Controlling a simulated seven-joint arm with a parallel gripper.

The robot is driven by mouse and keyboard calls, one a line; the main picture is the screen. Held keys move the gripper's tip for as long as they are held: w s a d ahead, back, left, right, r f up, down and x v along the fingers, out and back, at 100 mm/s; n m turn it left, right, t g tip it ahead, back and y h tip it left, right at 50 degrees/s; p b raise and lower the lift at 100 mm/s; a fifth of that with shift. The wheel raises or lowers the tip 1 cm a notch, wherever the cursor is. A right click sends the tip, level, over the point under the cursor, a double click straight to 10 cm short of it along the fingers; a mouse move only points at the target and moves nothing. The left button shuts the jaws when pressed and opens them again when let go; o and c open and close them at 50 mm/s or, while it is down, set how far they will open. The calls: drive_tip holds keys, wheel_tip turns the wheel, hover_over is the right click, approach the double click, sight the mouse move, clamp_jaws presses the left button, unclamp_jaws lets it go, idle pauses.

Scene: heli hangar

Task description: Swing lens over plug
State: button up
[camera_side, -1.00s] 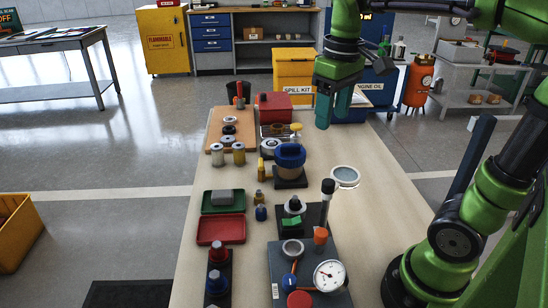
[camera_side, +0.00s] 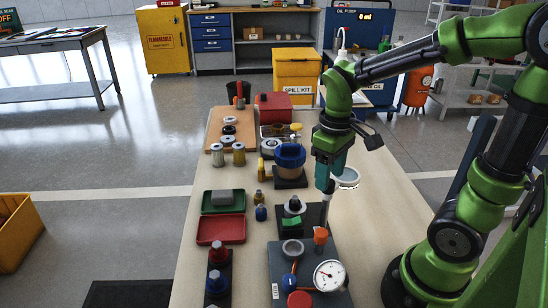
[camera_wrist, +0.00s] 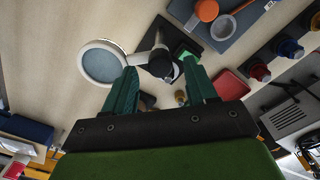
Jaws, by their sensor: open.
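The lens is a round pale disc in a white rim (camera_side: 346,178), right of my gripper, partly hidden by it. In the wrist view the lens (camera_wrist: 102,63) is left of the fingers, and a white arm runs from it towards a black-topped post (camera_wrist: 158,62). My gripper (camera_side: 327,188) points down, open, over the top of the grey post (camera_side: 325,213). In the wrist view the fingers (camera_wrist: 160,75) stand either side of the post top; contact cannot be told. A green piece (camera_side: 292,222) and a grey-ringed, black-topped part (camera_side: 294,204), perhaps the plug, sit on the dark base left of the post.
A grey plate with a dial gauge (camera_side: 329,276) and an orange cap (camera_side: 320,236) lies in front. A blue-lidded jar (camera_side: 290,156) stands behind left. Red (camera_side: 221,229) and green trays lie left. The wooden table (camera_side: 385,215) is clear right of the lens.

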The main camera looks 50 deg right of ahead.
drive_tip(key=shift+f, duration=1)
clamp_jaws()
